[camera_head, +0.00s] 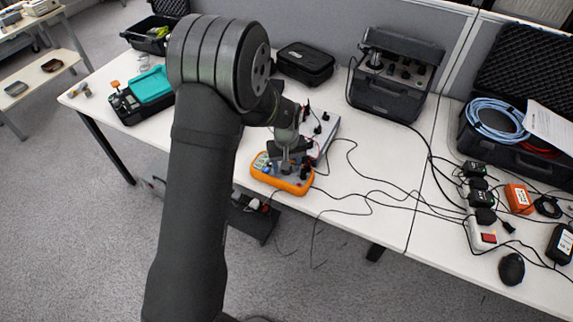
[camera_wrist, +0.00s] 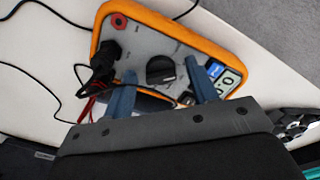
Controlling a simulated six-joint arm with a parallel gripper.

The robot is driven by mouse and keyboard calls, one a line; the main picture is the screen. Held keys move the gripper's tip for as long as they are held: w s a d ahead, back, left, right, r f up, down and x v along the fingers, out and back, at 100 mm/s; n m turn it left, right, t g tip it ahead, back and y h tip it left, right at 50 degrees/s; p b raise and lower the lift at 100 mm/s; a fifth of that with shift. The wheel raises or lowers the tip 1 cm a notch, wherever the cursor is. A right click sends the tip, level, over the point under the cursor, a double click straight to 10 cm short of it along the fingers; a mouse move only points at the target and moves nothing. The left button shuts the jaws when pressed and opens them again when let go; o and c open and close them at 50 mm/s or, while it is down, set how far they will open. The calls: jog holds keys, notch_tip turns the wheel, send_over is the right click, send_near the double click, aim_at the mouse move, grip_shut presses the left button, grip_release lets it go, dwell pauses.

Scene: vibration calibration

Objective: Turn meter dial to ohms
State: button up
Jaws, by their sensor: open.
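The orange-edged meter (camera_head: 284,181) lies on the white table near its front edge, under my gripper (camera_head: 288,160). In the wrist view the meter (camera_wrist: 189,29) shows a grey face with a round black dial (camera_wrist: 160,70). Black plugs sit at its left side and a red jack near its top corner. My gripper (camera_wrist: 165,93) is open, with its two blue fingers over the meter face, one on each side and just short of the dial. I cannot tell whether the fingertips touch the face. The dial's setting is too small to read.
A grey box with terminals (camera_head: 322,128) stands right behind the meter. Black cables (camera_head: 375,180) run across the table to the right. A dark calibration case (camera_head: 395,80) stands at the back. The table's front edge is close to the meter.

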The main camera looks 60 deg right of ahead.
jog(key=shift+c, duration=0.2)
jog(key=c, duration=0.9)
jog(key=shift+m, duration=0.3)
jog(key=m, duration=0.3)
jog(key=shift+m, duration=0.3)
jog(key=shift+w+m, duration=0.1)
jog(key=shift+m, duration=1.7)
jog(key=o, duration=0.9)
